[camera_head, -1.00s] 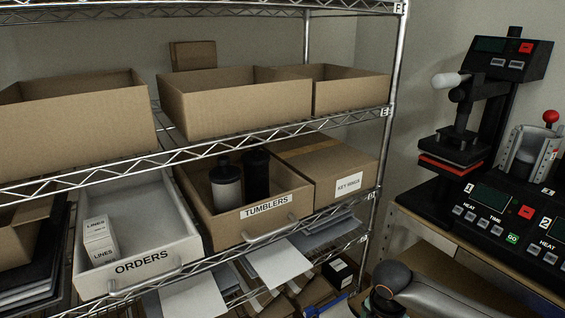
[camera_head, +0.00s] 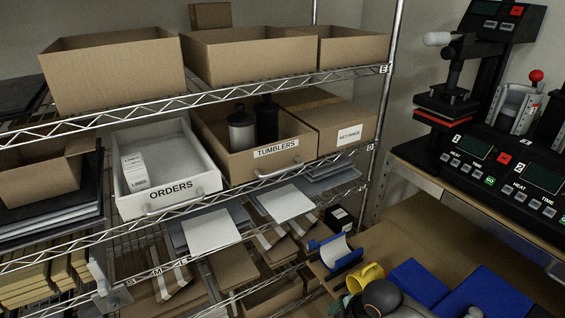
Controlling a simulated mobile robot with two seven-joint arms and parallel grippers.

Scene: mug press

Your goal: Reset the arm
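Part of my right arm, a dark rounded joint (camera_head: 382,297), shows at the bottom edge, right of centre, low in front of the workbench. Neither of my grippers can be made out, so whether they hold anything is hidden. A yellow mug (camera_head: 367,277) lies beside the dark joint, partly covered by it. A blue cradle (camera_head: 336,253) with a white sheet in it lies behind the mug on a brown surface. The heat press with its black control panel (camera_head: 510,165) stands at the right.
A wire shelf holds a white ORDERS bin (camera_head: 165,200), a TUMBLERS box (camera_head: 277,160) with dark and white tumblers, and a KEY RINGS box (camera_head: 345,125). Blue pieces (camera_head: 480,290) lie at the lower right. A grey-white piece (camera_head: 105,292) at lower left is unclear.

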